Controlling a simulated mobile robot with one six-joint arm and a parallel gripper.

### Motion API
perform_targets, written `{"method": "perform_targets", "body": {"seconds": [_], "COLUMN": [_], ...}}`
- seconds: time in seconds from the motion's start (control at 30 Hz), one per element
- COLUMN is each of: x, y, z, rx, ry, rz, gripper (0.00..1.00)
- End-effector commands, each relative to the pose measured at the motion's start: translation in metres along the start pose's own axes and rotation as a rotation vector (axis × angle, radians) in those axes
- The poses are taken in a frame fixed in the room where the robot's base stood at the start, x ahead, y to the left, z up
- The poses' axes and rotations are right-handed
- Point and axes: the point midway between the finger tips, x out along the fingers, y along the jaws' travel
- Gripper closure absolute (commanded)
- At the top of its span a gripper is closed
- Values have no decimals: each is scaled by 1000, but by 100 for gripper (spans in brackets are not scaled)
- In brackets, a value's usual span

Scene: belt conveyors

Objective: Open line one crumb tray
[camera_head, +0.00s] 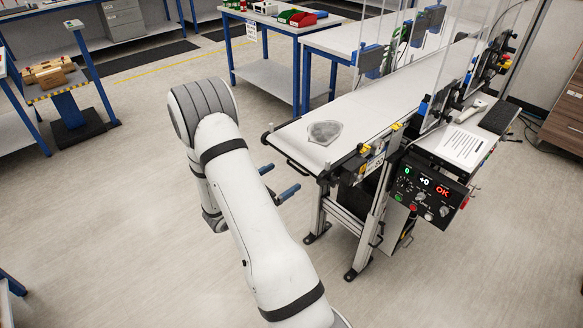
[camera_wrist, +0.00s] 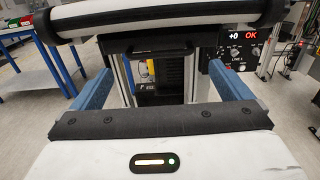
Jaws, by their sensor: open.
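My gripper (camera_head: 278,181) is open and empty, its two blue fingers pointing at the end of the line one conveyor (camera_head: 375,105), with a gap between. In the wrist view the fingers of my gripper (camera_wrist: 166,84) stand wide apart on either side. Between them, beneath the white belt end, is a dark front with a black bar handle (camera_wrist: 155,50), which looks like the crumb tray; it appears shut.
A grey patch (camera_head: 324,132) lies on the belt near its end. Conveyor legs (camera_head: 365,235) stand below it. The floor (camera_head: 140,240) left of my arm is clear.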

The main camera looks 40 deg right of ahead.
Motion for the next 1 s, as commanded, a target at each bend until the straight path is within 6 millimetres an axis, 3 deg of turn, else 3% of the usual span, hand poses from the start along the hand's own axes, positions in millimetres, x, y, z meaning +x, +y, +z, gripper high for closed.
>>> {"method": "perform_targets", "body": {"seconds": [0.1,0.3,0.67,1.0], "x": [22,47,54,53], "y": [-2,-1,0,0], "z": [2,1,0,0], "rx": [0,1,1,1], "ry": [2,2,2,2], "rz": [-6,-4,-1,-1], "gripper": [2,2,2,28]}}
